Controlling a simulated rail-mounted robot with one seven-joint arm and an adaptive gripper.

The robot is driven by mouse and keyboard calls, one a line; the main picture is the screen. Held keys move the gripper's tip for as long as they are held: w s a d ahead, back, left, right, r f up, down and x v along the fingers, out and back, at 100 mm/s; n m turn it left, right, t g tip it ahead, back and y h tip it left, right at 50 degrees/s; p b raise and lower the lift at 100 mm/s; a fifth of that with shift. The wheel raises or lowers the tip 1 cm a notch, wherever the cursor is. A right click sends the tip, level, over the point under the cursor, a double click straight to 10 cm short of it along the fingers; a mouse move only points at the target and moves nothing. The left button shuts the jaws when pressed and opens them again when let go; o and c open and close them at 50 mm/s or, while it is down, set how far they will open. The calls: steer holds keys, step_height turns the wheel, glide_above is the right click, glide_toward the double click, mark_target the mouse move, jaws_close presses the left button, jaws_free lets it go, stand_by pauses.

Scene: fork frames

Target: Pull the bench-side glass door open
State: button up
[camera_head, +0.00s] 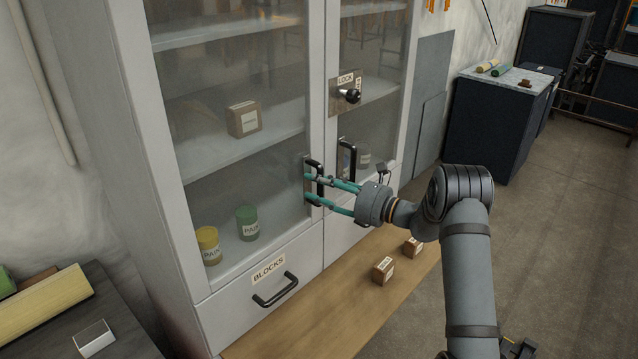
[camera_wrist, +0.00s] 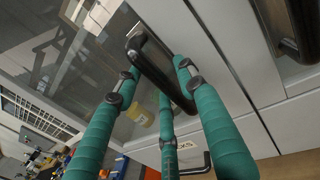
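The glass-fronted cabinet's left door (camera_head: 232,100), nearest the dark bench at lower left, looks closed. Its black bar handle (camera_head: 319,178) is upright on the door's right edge. My gripper (camera_head: 309,189) is at this handle, its teal fingers spread around it. In the wrist view the handle (camera_wrist: 160,72) passes between the fingers, with my gripper (camera_wrist: 153,65) reaching past the bar towards the door. The fingers look apart; firm contact with the bar does not show. The right glass door (camera_head: 375,75) is also closed, with its own black handle (camera_head: 347,158).
A lock plate with a black knob (camera_head: 350,95) sits on the right door above the handles. A drawer labelled BLOCKS (camera_head: 262,290) is below. Small boxes (camera_head: 383,270) lie on a wooden board (camera_head: 335,318). A dark bench (camera_head: 125,335) stands left; open floor lies right.

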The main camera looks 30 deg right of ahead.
steer(key=c, duration=0.4)
jaws_close()
stand_by(0.5)
